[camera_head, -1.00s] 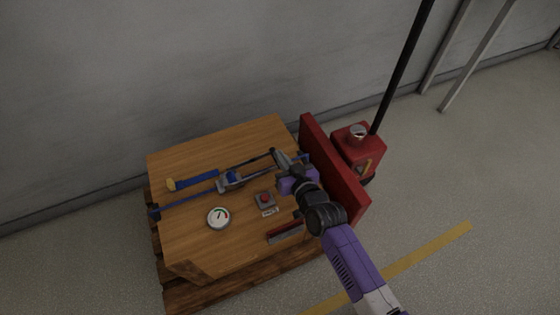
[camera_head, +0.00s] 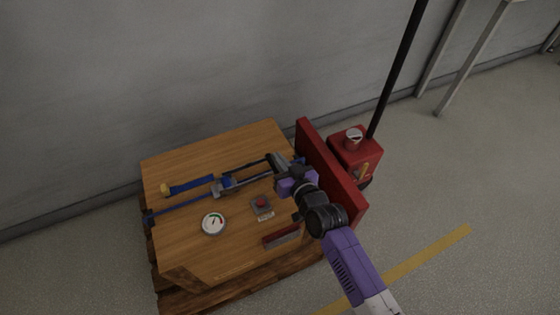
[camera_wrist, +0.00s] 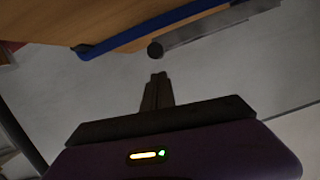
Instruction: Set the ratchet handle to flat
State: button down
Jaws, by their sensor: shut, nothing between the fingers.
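The ratchet (camera_head: 222,186) sits on a blue strap across the top of a wooden crate. Its slim grey handle (camera_head: 248,168) reaches right from the ratchet body and looks raised at a low angle above the strap. In the wrist view, the grey handle bar (camera_wrist: 225,24) ends in a dark round knob (camera_wrist: 155,49). My gripper (camera_head: 273,158) is at the handle's free end, over the right side of the crate. In the wrist view, its closed fingertips (camera_wrist: 157,76) are just short of the knob, with a small gap in the picture. Nothing is between them.
The wooden crate (camera_head: 190,250) also carries a round gauge (camera_head: 214,223), a red button box (camera_head: 262,206), a blue bar with a yellow end (camera_head: 190,186) and a dark red block (camera_head: 282,236). A red upright panel (camera_head: 330,168) and a red machine (camera_head: 354,150) stand to the right.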

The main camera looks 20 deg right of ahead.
jog(key=r+p+v, duration=0.2)
jog(key=v, duration=0.8)
jog(key=shift+d+p, duration=0.25)
jog(key=shift+p, duration=0.05)
jog(key=shift+r, duration=0.15)
jog(key=s+r+p, duration=0.5)
jog(key=s+r, duration=0.8)
jog(key=s, duration=0.3)
jog(key=s+a+r+n+p, duration=0.1)
jog(key=s+r+p, duration=0.5)
jog(key=s+r, duration=0.7)
jog(key=s, duration=0.4)
jog(key=shift+a+h+p, duration=0.25)
jog(key=shift+h+p, duration=0.05)
